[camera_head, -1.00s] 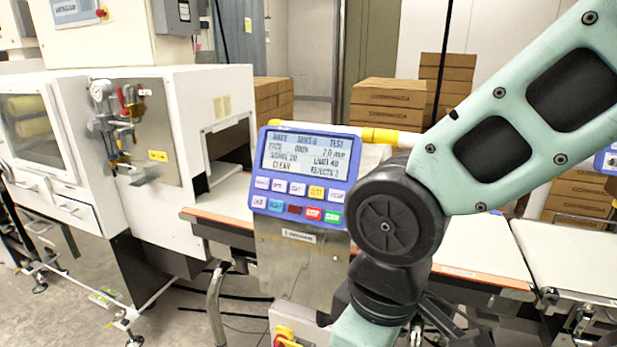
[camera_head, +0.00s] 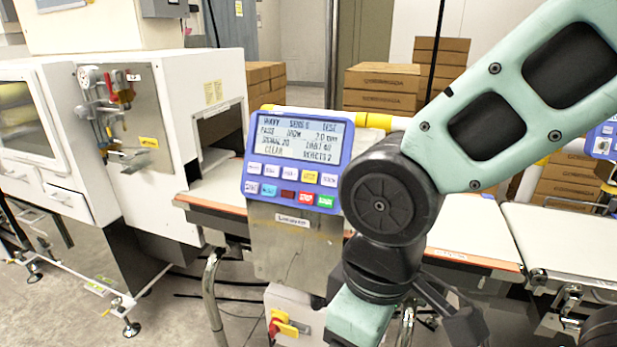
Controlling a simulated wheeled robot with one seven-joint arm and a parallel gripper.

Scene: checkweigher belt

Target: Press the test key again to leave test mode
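The blue control panel (camera_head: 245,200) stands on a steel post left of my arm. Its lit screen (camera_head: 300,138) shows several lines of text, with a word that looks like TEST at top right and CLEAR at lower left. Below are two rows of keys: mostly white ones above with one yellow key (camera_head: 309,177), and blue, dark red, red and green ones below. The key labels are too small to read surely, so I cannot tell which is the test key. My arm's elbow is just right of the panel, close to its edge in the picture. My gripper is not in view.
A white belt (camera_head: 466,234) runs behind the panel to the right. A white cabinet with a tunnel opening (camera_head: 217,135) stands left. A red-and-yellow switch (camera_head: 287,327) is on the box below. Cardboard boxes (camera_head: 380,100) are stacked behind. Floor (camera_head: 180,325) shows at lower left.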

